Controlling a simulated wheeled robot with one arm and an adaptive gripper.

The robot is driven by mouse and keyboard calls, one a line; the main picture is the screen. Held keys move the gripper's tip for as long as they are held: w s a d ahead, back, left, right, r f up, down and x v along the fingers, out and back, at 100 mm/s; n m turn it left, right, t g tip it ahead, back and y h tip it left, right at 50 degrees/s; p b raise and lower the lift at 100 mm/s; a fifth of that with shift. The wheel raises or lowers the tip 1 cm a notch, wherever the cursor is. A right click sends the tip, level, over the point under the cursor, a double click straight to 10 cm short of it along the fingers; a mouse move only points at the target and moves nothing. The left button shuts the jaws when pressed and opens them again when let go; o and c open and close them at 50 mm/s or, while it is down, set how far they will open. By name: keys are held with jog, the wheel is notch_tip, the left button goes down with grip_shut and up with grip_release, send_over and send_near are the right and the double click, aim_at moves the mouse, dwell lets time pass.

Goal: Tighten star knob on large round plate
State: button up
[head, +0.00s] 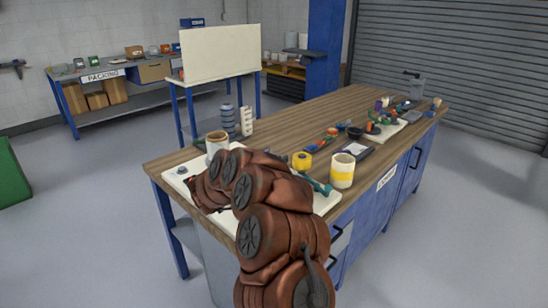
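My copper-coloured arm reaches over the near left end of the wooden workbench (180,155). Its far end, where my gripper (200,192) is, lies low over a white board (322,205) on the bench. The arm's links cover most of the gripper, so its fingers cannot be made out. A small grey knob-like part (181,170) sits on the board's left corner, left of the gripper and apart from it. I cannot tell whether it is the star knob. No large round plate can be clearly made out; the arm hides much of the board.
A brown-and-white roll (217,142) stands behind the arm. A yellow roll (302,160) and a white-yellow roll (342,171) stand to its right. A grey ribbed stack (228,120) stands behind. Tools and a second board (385,130) lie farther along the bench.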

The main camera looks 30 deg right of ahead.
jog(key=v, duration=1.2)
jog(key=shift+a, duration=0.1)
dwell(0.4)
